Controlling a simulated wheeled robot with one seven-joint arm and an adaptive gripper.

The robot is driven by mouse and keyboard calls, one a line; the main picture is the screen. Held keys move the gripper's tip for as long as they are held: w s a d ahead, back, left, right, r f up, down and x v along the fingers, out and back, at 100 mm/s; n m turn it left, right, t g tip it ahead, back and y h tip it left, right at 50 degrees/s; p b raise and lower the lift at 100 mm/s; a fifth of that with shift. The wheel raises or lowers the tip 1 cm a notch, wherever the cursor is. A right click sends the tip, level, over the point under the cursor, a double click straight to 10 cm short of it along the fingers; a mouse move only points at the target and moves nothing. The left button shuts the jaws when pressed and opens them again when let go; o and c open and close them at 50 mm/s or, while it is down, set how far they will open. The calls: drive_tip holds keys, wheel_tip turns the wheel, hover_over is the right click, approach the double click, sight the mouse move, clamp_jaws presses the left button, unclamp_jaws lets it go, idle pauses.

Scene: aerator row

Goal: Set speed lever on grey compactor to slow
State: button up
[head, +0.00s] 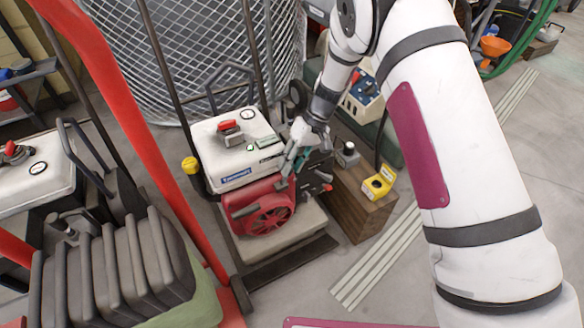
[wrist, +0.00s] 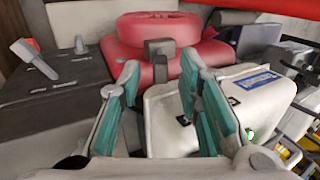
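The compactor (head: 232,150) stands mid-picture in the head view, with a pale grey-white body, blue label, red engine cover (head: 262,212) and dark base plate. My gripper (head: 288,170) is over the engine's right side, pointing down. In the wrist view its two teal-padded fingers (wrist: 160,72) are apart. A small dark block on a stem (wrist: 159,50) shows between and beyond the fingertips, beside the red cover; I cannot tell whether they touch it. A light grey lever (wrist: 35,60) stands tilted on a dark housing (wrist: 65,85) at left. No speed marking is readable.
A wooden block (head: 358,205) with a yellow button box (head: 378,184) stands close on the right. A second white machine (head: 35,180) and red bars (head: 130,120) are at left. A wire-mesh cylinder (head: 200,50) is behind. Striped floor at lower right is free.

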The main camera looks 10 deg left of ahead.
drive_tip(key=shift+a+f, duration=0.15)
drive_tip(key=shift+f, duration=0.1)
drive_tip(key=shift+s, duration=0.1)
clamp_jaws()
